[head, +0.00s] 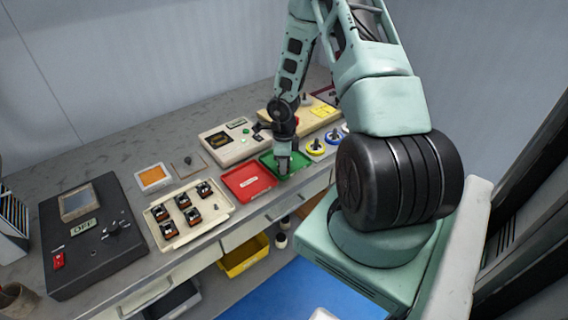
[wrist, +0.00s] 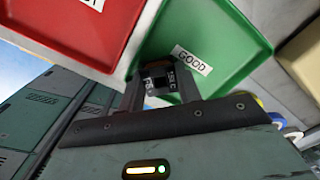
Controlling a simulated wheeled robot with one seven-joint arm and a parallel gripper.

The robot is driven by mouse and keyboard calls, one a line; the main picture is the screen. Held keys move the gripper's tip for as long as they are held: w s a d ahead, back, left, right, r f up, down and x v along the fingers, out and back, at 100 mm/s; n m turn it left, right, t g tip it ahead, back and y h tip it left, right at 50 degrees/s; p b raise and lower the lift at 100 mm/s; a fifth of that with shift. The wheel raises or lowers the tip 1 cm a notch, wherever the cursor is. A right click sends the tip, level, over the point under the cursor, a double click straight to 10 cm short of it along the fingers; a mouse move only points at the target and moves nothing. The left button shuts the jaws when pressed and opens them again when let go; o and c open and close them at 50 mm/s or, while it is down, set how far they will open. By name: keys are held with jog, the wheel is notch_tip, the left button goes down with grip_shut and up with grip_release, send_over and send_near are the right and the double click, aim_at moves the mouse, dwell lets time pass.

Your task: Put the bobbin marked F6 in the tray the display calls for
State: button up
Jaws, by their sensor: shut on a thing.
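In the wrist view, my gripper (wrist: 159,85) is shut on a small dark bobbin (wrist: 158,76) with a grey block and small white lettering on it. I cannot read F6 there. The bobbin is over the green tray (wrist: 222,30), whose label says GOOD; I cannot tell whether it touches the tray floor. The head view shows my gripper (head: 284,168) pointing down at the green tray (head: 297,161), with the bobbin hidden or too small to tell. The red tray (head: 236,182) lies just left of it. A tester with a dark display (head: 236,122) stands behind; its text is too small to read.
A cream tray (head: 165,243) holds several orange-and-black bobbins. A black box (head: 95,250) with a screen and an OFF readout stands at the left. A yellow bin (head: 243,256) is below the bench edge.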

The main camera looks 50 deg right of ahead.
jog(key=shift+f, duration=0.15)
jog(key=o, duration=0.8)
jog(key=shift+c, duration=0.2)
notch_tip(320, 180, up, 12)
jog(key=p, duration=0.2)
jog(key=shift+r, duration=0.25)
